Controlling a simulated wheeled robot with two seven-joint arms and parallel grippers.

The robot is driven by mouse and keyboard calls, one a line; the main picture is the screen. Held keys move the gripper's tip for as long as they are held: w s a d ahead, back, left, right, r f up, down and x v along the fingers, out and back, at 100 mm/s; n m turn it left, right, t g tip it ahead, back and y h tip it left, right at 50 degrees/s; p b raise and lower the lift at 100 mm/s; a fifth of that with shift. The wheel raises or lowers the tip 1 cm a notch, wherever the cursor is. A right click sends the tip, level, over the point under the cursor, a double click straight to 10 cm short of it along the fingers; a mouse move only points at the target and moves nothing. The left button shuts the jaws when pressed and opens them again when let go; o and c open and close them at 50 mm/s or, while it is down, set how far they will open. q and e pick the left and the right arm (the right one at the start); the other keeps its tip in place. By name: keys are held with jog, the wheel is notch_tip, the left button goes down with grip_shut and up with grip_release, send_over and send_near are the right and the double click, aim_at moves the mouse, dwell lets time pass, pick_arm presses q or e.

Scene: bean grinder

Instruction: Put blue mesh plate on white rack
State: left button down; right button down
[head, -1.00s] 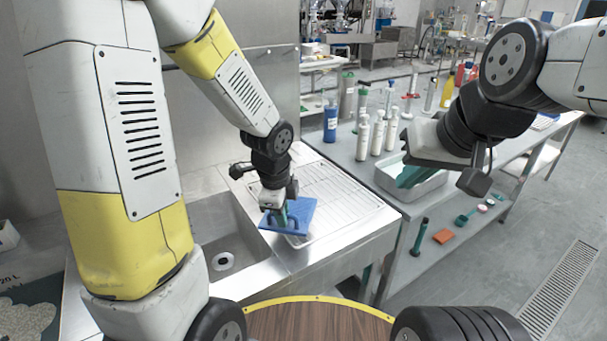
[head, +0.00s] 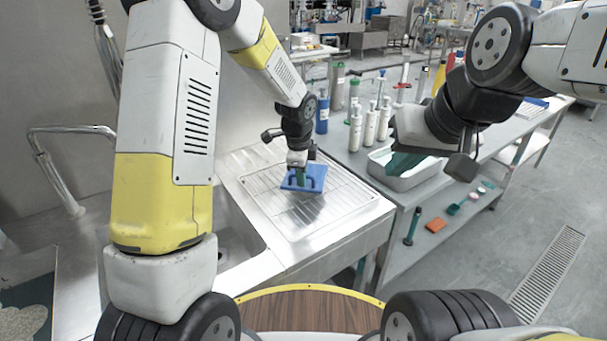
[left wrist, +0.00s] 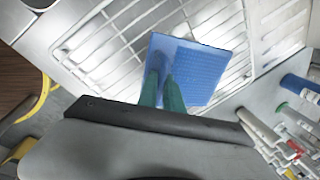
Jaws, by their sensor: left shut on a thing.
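The blue mesh plate (head: 313,176) is a flat square held by my left gripper (head: 301,176). My left gripper is shut on it, with green fingers closed on its near part. In the left wrist view the plate (left wrist: 203,70) extends past the fingertips (left wrist: 163,85), over the white rack (left wrist: 112,55). In the head view the rack (head: 335,197) is a wire grid on the steel counter beside the sink. I cannot tell whether the plate touches the wires.
A faucet (head: 60,170) rises at the left. The rack's right part is bare. An orange sponge (head: 436,225) lies on the bench's lower shelf.

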pick_arm(q)
jog(key=x, duration=0.3)
jog(key=shift+s+f, duration=0.2)
jog(key=shift+f, duration=0.15)
jog(key=c, duration=1.5)
grip_release()
